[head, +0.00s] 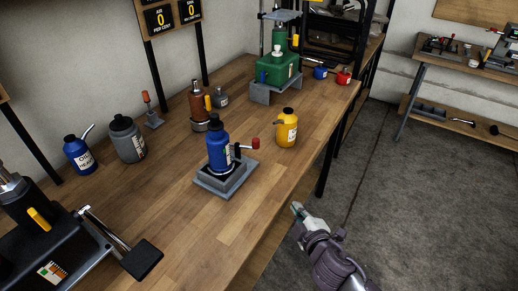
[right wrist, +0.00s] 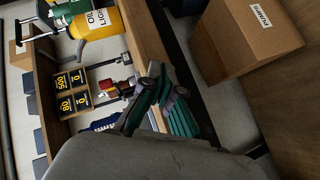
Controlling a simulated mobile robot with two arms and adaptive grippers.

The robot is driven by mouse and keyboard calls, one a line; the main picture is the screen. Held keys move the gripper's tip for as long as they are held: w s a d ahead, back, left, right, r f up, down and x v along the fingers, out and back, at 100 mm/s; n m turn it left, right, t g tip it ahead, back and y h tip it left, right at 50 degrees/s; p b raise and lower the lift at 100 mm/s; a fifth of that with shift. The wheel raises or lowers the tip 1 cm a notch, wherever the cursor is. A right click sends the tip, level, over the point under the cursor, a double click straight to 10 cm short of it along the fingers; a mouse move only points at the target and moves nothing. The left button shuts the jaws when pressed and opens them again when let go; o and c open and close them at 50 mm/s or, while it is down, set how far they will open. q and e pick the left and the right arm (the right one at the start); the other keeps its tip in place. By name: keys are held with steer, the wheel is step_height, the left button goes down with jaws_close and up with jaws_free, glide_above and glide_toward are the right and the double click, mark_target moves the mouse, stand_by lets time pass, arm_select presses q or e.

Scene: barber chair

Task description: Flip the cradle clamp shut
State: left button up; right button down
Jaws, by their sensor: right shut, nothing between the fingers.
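A blue bottle-shaped jack (head: 218,152) stands upright in a grey cradle (head: 212,187) on the workbench. A dark clamp lever with a red knob (head: 255,143) sticks out to the right at the jack's side. I cannot tell whether the clamp is closed. My right gripper (head: 297,211) is shut and empty, beyond the bench's front edge, below and right of the cradle and apart from it. Its teal fingers (right wrist: 158,108) also show in the right wrist view. A small red part (right wrist: 128,58) shows beyond them, perhaps the knob. My left gripper is not in view.
A yellow can (head: 286,128) stands right of the cradle. An orange-brown jack (head: 201,107) is behind it, and a green jack (head: 281,70) stands farther back. A black pedal (head: 142,259) juts out at front left. The bench top (head: 190,225) before the cradle is clear.

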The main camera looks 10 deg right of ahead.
steer(key=a+r+n+t+y, duration=0.1)
steer(key=r+n, duration=0.1)
steer(key=r, duration=0.1)
steer(key=w+a+r+n+y, duration=0.1)
steer(key=a+r+n+y, duration=0.1)
steer(key=r+n, duration=0.1)
steer(key=w+a+r+n+t+y, duration=0.1)
steer(key=r+n+y, duration=0.1)
steer(key=r+n, duration=0.1)
steer(key=shift+a+r+t, duration=0.15)
steer(key=shift+a+t, duration=0.15)
steer(key=shift+a, duration=0.1)
steer(key=shift+a+r+n+y, duration=0.2)
steer(key=shift+a+n+y, duration=0.25)
steer(key=shift+n+y, duration=0.2)
steer(key=p+x, duration=0.2)
steer(key=x, duration=0.7)
steer(key=shift+w+p, duration=0.3)
steer(key=shift+p, duration=0.05)
steer(key=w, duration=0.1)
steer(key=w+d, duration=0.1)
steer(key=w, duration=0.1)
steer(key=shift+w+f, duration=0.1)
steer(key=shift+w, duration=0.05)
steer(key=shift+w+d, duration=0.25)
steer(key=shift+w, duration=0.15)
